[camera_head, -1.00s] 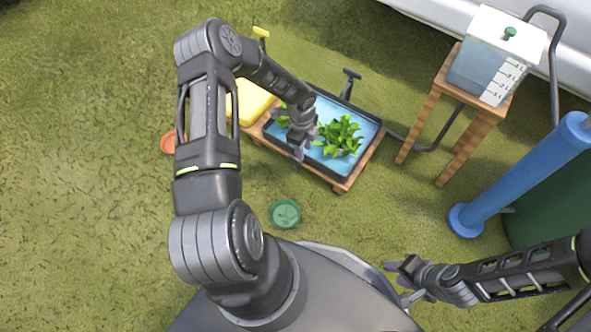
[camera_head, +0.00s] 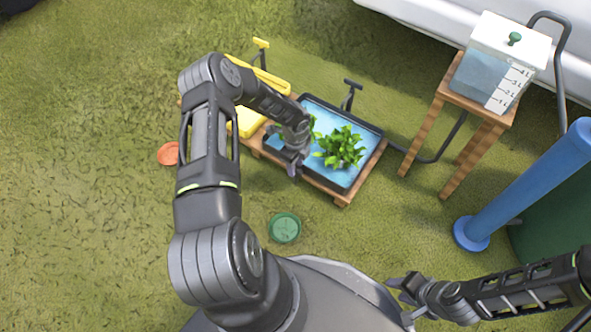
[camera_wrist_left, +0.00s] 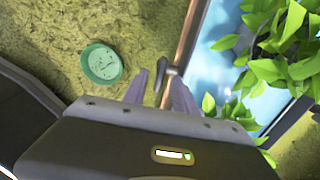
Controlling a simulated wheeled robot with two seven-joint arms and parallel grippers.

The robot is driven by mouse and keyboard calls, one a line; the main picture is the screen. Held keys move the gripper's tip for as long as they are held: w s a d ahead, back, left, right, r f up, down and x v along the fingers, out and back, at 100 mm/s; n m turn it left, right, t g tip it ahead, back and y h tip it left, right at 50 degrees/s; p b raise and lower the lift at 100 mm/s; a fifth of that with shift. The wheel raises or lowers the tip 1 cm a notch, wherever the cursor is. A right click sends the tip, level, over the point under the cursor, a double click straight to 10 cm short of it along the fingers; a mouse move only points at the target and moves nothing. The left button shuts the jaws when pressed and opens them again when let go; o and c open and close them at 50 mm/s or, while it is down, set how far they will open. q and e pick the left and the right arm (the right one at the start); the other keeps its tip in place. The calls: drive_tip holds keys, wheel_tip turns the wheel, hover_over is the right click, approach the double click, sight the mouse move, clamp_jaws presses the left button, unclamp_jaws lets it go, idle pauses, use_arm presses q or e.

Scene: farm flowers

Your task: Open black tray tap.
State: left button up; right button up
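The black tray (camera_head: 368,163) holds blue water and leafy green plants (camera_head: 341,148) and sits on a low wooden stand. A black T-shaped handle (camera_head: 352,84) stands at its back edge. My left gripper (camera_head: 294,170) is over the tray's near left edge. In the left wrist view, its purple fingers (camera_wrist_left: 160,88) are apart, with a small dark T-shaped piece (camera_wrist_left: 168,70) between them beside the wooden edge. I cannot tell whether they touch it. The head view hides this piece behind the gripper. My right gripper (camera_head: 398,297) is low at the right, empty, its fingers apart.
A yellow tray (camera_head: 248,122) with a yellow T-handle (camera_head: 260,44) adjoins the black one. A green disc (camera_head: 285,228) and an orange disc (camera_head: 168,153) lie on the grass. A water tank (camera_head: 480,75) stands on a wooden stool, with a blue cylinder (camera_head: 530,185) at the right.

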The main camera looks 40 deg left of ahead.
use_arm(q)
wheel_tip(320, 180, down, 2)
drive_tip(key=shift+f, duration=0.1)
drive_tip(key=shift+c, duration=0.3)
clamp_jaws()
idle(0.3)
